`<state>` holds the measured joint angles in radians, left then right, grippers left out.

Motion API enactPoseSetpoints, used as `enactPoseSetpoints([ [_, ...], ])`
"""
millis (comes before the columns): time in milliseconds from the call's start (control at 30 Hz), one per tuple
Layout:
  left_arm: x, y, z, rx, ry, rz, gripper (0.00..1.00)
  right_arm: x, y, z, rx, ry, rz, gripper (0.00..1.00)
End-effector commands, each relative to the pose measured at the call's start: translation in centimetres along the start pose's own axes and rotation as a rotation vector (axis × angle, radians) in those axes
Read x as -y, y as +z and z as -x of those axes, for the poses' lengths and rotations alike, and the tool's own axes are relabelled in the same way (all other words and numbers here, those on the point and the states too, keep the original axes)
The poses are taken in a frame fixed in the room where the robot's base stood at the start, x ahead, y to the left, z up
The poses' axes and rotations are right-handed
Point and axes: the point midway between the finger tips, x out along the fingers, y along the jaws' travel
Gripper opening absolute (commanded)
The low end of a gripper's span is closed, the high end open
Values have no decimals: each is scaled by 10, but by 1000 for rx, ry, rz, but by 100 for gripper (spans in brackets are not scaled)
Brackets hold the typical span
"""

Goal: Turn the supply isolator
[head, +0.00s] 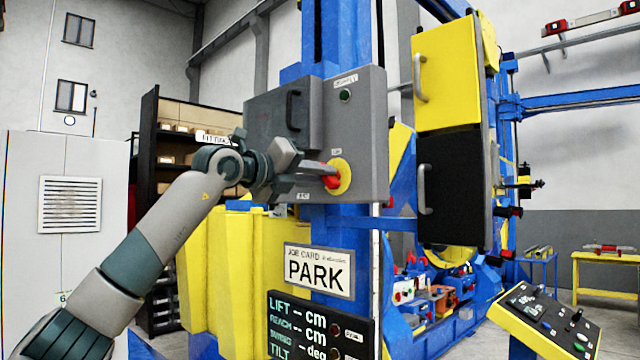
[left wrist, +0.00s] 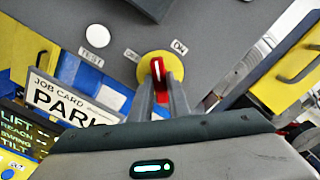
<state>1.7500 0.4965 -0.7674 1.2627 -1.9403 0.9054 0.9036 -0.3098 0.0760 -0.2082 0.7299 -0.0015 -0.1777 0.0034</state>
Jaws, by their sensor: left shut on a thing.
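The supply isolator is a red handle (head: 331,181) on a round yellow plate (head: 342,176), on the front of a grey cabinet (head: 365,130). In the left wrist view the red handle (left wrist: 157,72) stands roughly upright on the yellow plate (left wrist: 147,62), with the marking "ON" to its upper right. My left gripper (head: 326,174) reaches in from the left and is shut on the red handle. In the left wrist view its two fingers (left wrist: 162,92) lie on either side of the handle and hide its lower part. My right gripper is in neither view.
A sign reading PARK (head: 319,270) and a dark readout panel (head: 320,325) are below the cabinet. A yellow and black panel with handles (head: 450,75) stands to the right. A tilted control console (head: 545,325) is at the lower right. A small dark green button (head: 345,96) sits above the isolator.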

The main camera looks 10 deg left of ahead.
Motion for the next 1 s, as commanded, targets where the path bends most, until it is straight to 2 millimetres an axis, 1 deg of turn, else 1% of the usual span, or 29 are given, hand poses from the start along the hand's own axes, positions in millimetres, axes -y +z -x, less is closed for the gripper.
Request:
enactPoseSetpoints([
  [100, -2, -3, -1, -4, 2, -111, 0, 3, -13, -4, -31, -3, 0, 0],
  [300, -2, -2, 0, -4, 2, -301, 0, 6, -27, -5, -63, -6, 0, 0],
  [400, -2, -2, -1, -4, 2, -395, 0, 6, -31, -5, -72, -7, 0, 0],
  [700, -2, -2, -1, -5, 3, -635, 0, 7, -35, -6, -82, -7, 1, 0],
  [1000, -2, -2, 0, -5, 1, -754, 0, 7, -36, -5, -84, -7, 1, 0],
])
